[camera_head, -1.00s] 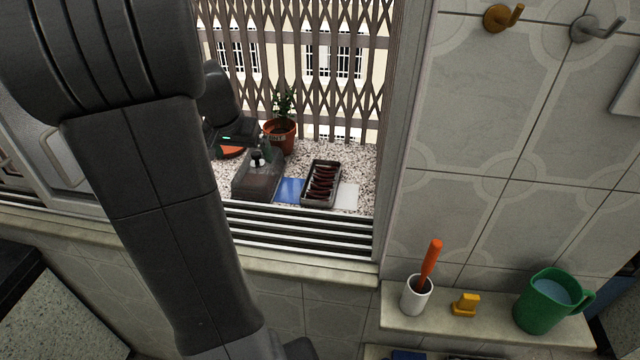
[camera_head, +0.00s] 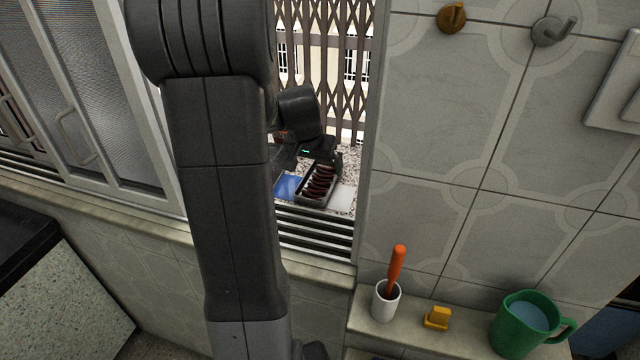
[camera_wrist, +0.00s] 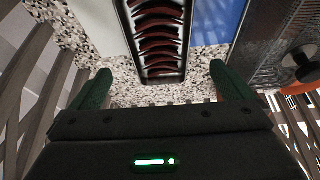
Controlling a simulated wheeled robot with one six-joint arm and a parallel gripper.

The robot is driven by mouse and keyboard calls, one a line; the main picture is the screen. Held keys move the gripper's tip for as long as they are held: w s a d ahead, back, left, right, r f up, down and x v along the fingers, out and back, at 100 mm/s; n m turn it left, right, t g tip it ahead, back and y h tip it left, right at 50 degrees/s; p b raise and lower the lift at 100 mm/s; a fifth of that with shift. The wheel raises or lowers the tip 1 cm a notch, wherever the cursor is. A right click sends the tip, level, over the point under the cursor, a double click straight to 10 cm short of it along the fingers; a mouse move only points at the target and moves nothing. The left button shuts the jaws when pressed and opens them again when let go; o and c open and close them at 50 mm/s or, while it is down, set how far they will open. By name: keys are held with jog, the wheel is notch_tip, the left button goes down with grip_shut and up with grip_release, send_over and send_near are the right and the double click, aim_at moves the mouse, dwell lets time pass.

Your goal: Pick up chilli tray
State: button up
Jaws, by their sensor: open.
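The chilli tray (camera_head: 316,187) is a dark, narrow tray with several dark red chillies in a row. It rests on the speckled ledge beyond the window track. In the wrist view the chilli tray (camera_wrist: 186,60) extends from the top edge to between and ahead of my fingertips. My gripper (camera_wrist: 158,75) is open, with one green finger on each side of the tray's near end and a gap to both. In the head view my gripper (camera_head: 318,160) is at the far end of the tray, partly hidden by my wrist.
A blue tile (camera_head: 288,186) lies left of the tray and a white one (camera_head: 341,198) right of it. A lattice grille (camera_head: 352,70) stands behind, and the window frame (camera_head: 369,130) is close on the right. A clear box (camera_wrist: 285,45) shows in the wrist view.

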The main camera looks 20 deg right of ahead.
aim_at(320, 182)
jog(key=shift+p+x, duration=0.4)
jog(key=shift+x, duration=2.75)
jog(key=c, duration=1.1)
